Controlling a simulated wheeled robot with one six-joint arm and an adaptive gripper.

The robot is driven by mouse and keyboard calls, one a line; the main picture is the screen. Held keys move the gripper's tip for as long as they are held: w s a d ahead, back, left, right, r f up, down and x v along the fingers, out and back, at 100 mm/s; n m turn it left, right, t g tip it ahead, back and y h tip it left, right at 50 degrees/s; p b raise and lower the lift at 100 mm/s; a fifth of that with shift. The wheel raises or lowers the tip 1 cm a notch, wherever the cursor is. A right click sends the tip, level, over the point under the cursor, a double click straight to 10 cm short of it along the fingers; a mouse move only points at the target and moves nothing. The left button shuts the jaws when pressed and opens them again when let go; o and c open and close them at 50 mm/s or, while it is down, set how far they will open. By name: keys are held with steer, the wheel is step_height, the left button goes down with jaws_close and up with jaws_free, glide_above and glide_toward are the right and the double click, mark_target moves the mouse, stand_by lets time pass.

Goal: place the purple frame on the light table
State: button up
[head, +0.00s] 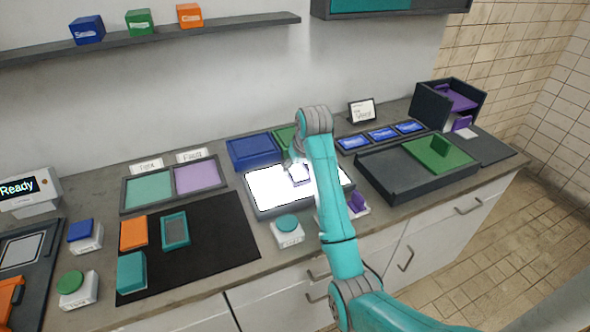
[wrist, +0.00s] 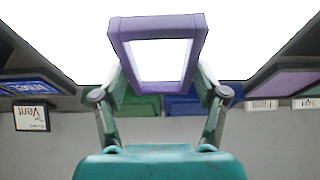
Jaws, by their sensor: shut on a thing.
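The purple frame (wrist: 157,25) is held in my gripper (wrist: 160,86), whose fingers are shut on its two sides. Its open middle shows bright white light behind it. In the head view the frame (head: 300,176) is small and partly hidden by my gripper (head: 299,166), over the right half of the glowing light table (head: 262,189). The light table also fills the upper part of the wrist view (wrist: 65,42). I cannot tell whether the frame touches the lit surface or is just above it.
A blue tray (head: 252,153) and a green one stand behind the light table. A white block with a teal button (head: 287,231) stands in front. A dark tray with a green panel (head: 439,153) is to the right, a black mat (head: 205,240) to the left.

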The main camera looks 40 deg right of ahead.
steer(key=shift+f, duration=0.75)
steer(key=o, duration=1.2)
steer(key=shift+f, duration=0.15)
steer(key=shift+c, duration=0.2)
